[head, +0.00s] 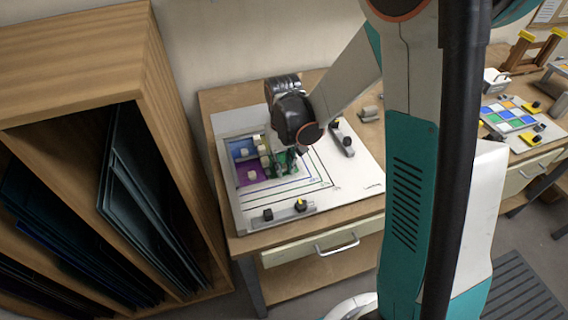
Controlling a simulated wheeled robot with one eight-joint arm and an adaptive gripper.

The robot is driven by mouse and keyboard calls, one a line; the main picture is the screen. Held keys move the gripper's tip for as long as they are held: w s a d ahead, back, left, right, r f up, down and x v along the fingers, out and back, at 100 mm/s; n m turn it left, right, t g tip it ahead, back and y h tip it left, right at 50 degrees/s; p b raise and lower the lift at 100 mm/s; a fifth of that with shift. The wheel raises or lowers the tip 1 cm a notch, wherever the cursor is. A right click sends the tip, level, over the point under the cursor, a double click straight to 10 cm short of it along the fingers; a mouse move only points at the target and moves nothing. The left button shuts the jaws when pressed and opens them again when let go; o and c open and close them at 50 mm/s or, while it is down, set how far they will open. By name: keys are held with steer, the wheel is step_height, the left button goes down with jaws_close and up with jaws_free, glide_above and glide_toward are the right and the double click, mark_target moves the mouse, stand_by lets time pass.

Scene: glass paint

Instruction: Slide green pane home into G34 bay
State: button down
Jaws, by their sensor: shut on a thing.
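My gripper (283,151) reaches down over the white layout board (365,180) on the workbench. It is shut on the green pane (287,164), which shows as a small dark green patch below the fingers. The pane is at the right side of a group of coloured panes, with a blue pane (240,146) and a purple pane (258,184) to its left. My gripper and wrist hide much of the pane. I cannot tell whether its edges touch its neighbours. The G34 marking is too small to read, so I cannot pick out the bay.
Small cream blocks (252,175) stand among the panes. Grey clamps with dark knobs sit at the board's front (285,210) and right (344,140). A wooden rack (85,70) of dark sheets stands close on the left. A second bench with coloured tiles (510,115) is at right.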

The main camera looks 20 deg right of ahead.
steer(key=shift+a, duration=0.1)
stand_by(0.3)
steer(key=c, duration=1.4)
jaws_free()
steer(key=shift+w, duration=0.1)
steer(key=shift+r, duration=0.1)
steer(key=shift+r+p, duration=2.2)
steer(key=shift+r, duration=1.25)
